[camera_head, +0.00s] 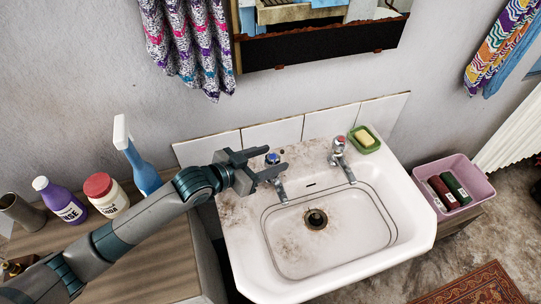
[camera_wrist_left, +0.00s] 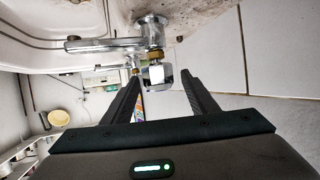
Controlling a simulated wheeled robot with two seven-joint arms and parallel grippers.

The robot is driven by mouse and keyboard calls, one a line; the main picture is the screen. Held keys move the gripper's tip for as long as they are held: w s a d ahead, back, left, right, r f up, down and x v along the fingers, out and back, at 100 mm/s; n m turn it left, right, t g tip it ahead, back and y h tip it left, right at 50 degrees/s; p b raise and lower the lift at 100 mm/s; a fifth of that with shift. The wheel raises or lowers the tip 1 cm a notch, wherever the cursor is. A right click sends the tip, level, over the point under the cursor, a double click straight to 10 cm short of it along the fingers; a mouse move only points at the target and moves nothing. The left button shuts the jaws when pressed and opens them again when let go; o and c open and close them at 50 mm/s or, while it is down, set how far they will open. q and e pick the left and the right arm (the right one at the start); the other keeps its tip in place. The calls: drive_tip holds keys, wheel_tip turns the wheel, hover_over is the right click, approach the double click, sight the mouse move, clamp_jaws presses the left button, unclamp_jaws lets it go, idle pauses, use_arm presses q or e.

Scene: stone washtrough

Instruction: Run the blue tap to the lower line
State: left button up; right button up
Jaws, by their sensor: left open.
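The blue tap (camera_head: 272,159) stands at the back left of the white sink (camera_head: 425,228), its chrome spout pointing over the basin. Two thin dark lines run around the basin wall. The basin looks stained and holds no visible water; the drain (camera_head: 316,219) is a dark hole with a brassy ring. No stream shows from the spout. My left gripper (camera_head: 268,164) is open, with its fingers on either side of the blue tap's head. In the left wrist view the tap's head (camera_wrist_left: 157,76) shows between the finger tips; I cannot tell whether they touch it. My right gripper is out of view.
A red-topped tap (camera_head: 339,150) stands to the right, near a green soap dish (camera_head: 365,139). A blue spray bottle (camera_head: 140,167), a red-lidded jar (camera_head: 106,195) and a purple bottle (camera_head: 60,200) stand left, near my arm. A pink tub (camera_head: 455,172) is right of the sink.

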use_arm(q)
drive_tip(key=shift+w+d+f, duration=0.25)
drive_tip(key=shift+w+d, duration=0.05)
drive_tip(key=shift+d, duration=0.1)
drive_tip(key=shift+c, duration=0.7)
drive_tip(key=c, duration=0.9)
drive_tip(key=shift+r, duration=0.1)
